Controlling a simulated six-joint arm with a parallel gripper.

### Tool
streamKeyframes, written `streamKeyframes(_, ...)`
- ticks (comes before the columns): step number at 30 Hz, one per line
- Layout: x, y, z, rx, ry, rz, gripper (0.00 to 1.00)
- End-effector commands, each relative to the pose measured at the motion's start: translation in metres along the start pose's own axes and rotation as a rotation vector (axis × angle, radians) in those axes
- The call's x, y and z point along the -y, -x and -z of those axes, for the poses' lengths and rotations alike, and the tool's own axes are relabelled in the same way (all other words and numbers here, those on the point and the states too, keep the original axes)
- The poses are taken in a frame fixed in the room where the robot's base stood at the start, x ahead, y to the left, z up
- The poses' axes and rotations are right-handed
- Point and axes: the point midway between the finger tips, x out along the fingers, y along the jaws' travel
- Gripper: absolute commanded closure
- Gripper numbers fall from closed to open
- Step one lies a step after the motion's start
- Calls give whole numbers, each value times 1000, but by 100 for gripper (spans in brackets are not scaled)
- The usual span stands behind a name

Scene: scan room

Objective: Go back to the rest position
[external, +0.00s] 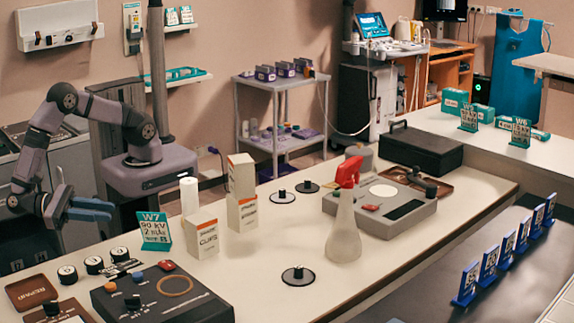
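My gripper (110,211) has blue fingers and hangs at the left, off the left end of the white bench (245,262). The arm is folded, with its elbow raised and its forearm reaching down to the left. No object shows between the fingers. The two fingers overlap from this side, so the gap between them is unclear. The nearest thing to the fingertips is a teal W7 card (155,231) standing on the bench, apart from them.
White boxes (202,232), a red-topped spray bottle (344,235), a grey device (385,215) and a black control box (160,300) stand on the bench. Small round knobs (94,265) and a brown tray (32,292) lie at the front left. Bare bench lies around the centre.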

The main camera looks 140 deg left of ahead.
Motion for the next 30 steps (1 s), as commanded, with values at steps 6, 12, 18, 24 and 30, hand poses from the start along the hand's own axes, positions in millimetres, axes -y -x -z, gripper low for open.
streamKeyframes(6, 0, 2, 0, 0, 0, 0, 78)
streamKeyframes(12, 0, 2, 0, 0, 0, 0, 78)
streamKeyframes(18, -2, -6, 0, -52, 2, -25, 78)
streamKeyframes(24, -16, -37, 8, -359, 39, -151, 78)
streamKeyframes(30, -44, -88, -11, -614, 236, -327, 78)
